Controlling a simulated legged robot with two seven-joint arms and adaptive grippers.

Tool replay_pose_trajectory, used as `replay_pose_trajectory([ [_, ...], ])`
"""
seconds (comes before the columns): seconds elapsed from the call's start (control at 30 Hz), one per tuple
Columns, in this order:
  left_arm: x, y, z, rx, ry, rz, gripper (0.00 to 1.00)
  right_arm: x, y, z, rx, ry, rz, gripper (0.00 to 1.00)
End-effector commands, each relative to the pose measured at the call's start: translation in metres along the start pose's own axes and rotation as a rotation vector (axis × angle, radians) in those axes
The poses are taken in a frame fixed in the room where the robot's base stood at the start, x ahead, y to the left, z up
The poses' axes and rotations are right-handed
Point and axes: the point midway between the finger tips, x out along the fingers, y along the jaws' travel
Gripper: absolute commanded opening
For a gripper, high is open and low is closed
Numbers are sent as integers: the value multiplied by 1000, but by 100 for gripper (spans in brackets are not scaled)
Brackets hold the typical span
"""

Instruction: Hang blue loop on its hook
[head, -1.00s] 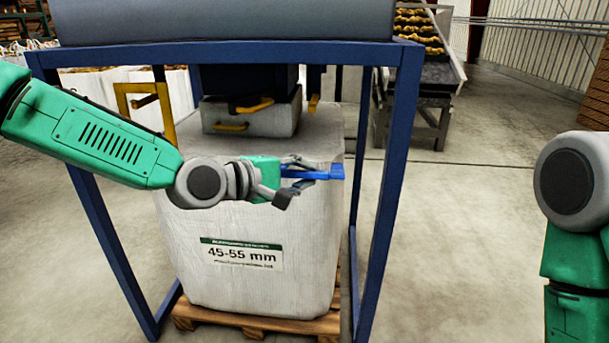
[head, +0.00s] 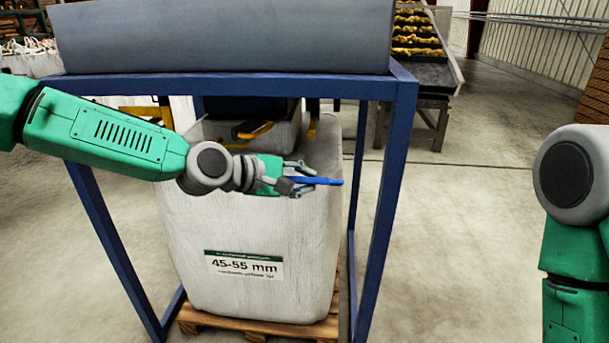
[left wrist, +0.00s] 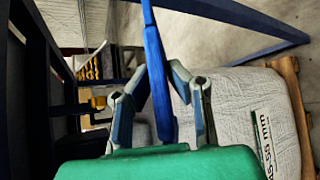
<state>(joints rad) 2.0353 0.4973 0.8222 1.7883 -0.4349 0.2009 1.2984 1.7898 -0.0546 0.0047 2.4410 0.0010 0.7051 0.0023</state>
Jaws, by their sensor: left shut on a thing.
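My left gripper (head: 300,181) is shut on the blue loop (head: 325,181), which shows as a narrow blue strap end pointing right, in front of the upper part of the white bag. In the left wrist view the blue loop (left wrist: 157,70) runs up between the two fingers of the left gripper (left wrist: 160,80). Yellow hook-like parts (head: 255,130) show under the frame, above the bag; which hook belongs to the blue loop I cannot tell. My right gripper is out of view; only part of my right arm shows at the right edge.
The white bag (head: 250,225), labelled 45-55 mm, stands on a wooden pallet (head: 255,328) inside a blue frame (head: 385,210). A grey beam (head: 220,38) crosses the frame's top. A conveyor with potatoes (head: 418,45) stands behind. The floor to the right is clear.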

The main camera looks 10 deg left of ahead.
Motion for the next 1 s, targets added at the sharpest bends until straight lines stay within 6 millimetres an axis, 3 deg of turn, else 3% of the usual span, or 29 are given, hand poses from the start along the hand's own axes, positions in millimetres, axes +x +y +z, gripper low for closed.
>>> replay_pose_trajectory([
  [0.03, -3, 15, 5, -24, -2, -21, 0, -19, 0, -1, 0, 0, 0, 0],
  [0.4, 2, 54, -1, -184, -1, -183, 0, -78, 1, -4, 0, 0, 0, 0],
  [0.7, 7, 68, -6, -250, -2, -249, 0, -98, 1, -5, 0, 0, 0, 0],
  [1.0, 8, 68, -8, -261, -1, -260, 0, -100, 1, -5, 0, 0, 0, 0],
])
